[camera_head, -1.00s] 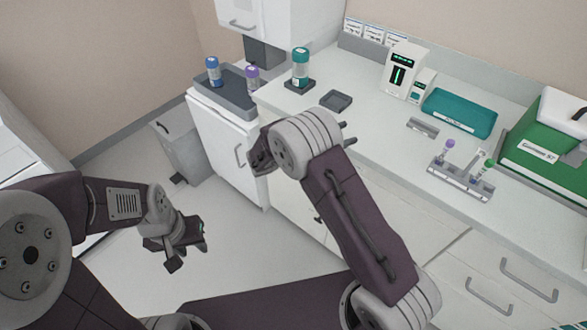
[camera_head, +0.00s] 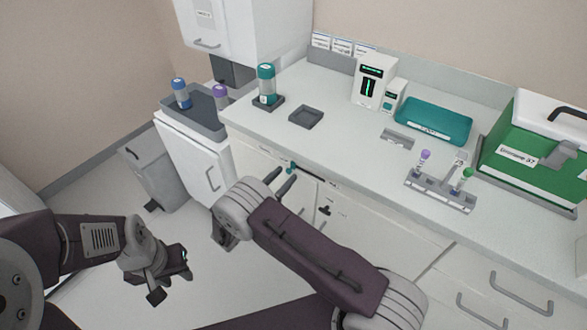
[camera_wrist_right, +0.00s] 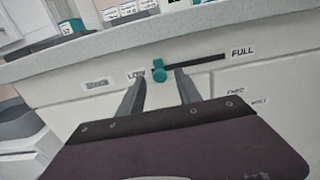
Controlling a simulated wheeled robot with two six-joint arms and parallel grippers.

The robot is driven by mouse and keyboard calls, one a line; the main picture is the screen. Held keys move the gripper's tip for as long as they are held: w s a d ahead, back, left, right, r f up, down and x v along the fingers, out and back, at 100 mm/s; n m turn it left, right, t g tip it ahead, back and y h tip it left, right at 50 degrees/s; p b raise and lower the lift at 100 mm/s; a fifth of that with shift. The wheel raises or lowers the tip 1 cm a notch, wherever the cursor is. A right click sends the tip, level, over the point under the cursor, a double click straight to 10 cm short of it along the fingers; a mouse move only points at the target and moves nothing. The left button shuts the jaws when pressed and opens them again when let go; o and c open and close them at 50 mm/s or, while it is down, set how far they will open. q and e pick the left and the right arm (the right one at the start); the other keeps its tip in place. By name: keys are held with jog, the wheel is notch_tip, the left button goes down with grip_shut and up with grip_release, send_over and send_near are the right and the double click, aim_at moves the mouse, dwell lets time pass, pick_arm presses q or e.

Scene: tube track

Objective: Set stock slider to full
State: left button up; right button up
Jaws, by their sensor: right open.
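The stock slider has a teal knob (camera_wrist_right: 158,70) at the LOW end of a dark slot (camera_wrist_right: 208,61) on the counter's front face. The word FULL stands at the slot's right end. The knob also shows small in the head view (camera_head: 290,168). My right gripper (camera_wrist_right: 160,78) is open, with its two fingers apart below and to either side of the knob. Contact with the knob cannot be told. In the head view my right gripper (camera_head: 294,184) is just below the counter's front edge. My left gripper (camera_head: 171,277) is open and empty, low over the floor.
The countertop holds a teal-capped tube on a stand (camera_head: 266,85), a small dark tray (camera_head: 306,116), a white device (camera_head: 374,82), a teal tray (camera_head: 433,121), a tube rack (camera_head: 440,193) and a green box (camera_head: 535,150). A grey bin (camera_head: 150,178) stands at left.

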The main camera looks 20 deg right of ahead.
jog(key=shift+w+d, duration=0.35)
jog(key=shift+d, duration=0.05)
jog(key=shift+s+a, duration=0.1)
jog(key=shift+a, duration=0.05)
jog(key=shift+s+a+r, duration=0.1)
jog(key=shift+r, duration=0.05)
jog(key=c, duration=0.3)
grip_shut()
dwell(0.5)
